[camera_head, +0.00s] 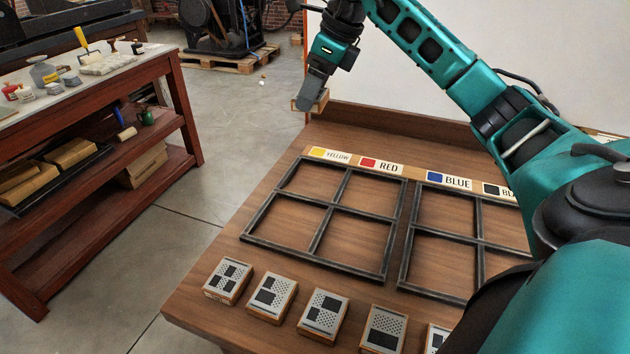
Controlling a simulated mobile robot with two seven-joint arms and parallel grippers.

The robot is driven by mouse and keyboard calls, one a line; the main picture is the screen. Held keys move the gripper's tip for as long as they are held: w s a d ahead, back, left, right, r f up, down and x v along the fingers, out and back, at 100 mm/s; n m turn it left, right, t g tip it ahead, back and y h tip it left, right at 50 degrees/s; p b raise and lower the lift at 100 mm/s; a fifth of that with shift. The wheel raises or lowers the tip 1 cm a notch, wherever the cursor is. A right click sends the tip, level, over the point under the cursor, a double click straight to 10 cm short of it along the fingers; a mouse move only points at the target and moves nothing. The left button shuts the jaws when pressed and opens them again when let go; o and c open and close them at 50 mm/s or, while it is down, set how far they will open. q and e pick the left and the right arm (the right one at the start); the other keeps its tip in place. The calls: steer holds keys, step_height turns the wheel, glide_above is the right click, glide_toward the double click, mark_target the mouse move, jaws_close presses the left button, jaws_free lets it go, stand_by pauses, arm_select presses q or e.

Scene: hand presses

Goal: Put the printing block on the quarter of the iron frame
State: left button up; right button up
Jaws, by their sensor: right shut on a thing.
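My right gripper (311,97) reaches in from the right and is shut on a small wooden printing block (322,104). It holds the block near the back left corner of the wooden bench, and its height is hard to tell. The gripper hides most of the block, so its printed pattern cannot be read. A dark iron frame (347,172) with four empty quarters lies on the bench under the YELLOW and RED labels. A second iron frame (404,258) lies to its right under the BLUE label, partly hidden by my right arm. My left gripper does not show.
Several grey-topped printing blocks (271,297) stand in a row along the front of the bench (225,260). A raised back ledge (365,120) borders the bench. A red-brown worktable (190,120) with tools stands at left, across open floor.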

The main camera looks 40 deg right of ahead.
steer(key=shift+d+r+m, duration=0.3)
steer(key=shift+d+m, duration=0.1)
steer(key=shift+d+f+h, duration=0.1)
steer(key=shift+f+h, duration=0.15)
steer(key=shift+h, duration=0.05)
steer(key=b, duration=0.3)
glide_above(311, 182)
steer(key=s, duration=0.1)
steer(key=f, duration=1.4)
steer(key=shift+s+d+f, duration=0.15)
steer(key=shift+d+f, duration=0.2)
step_height(311, 182, down, 5)
steer(key=shift+r+b, duration=0.2)
steer(key=shift+b, duration=0.15)
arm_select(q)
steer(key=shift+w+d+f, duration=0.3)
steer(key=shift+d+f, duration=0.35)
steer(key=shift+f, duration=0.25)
arm_select(e)
steer(key=shift+f, duration=0.15)
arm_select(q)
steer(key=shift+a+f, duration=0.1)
arm_select(e)
steer(key=o, duration=1.1)
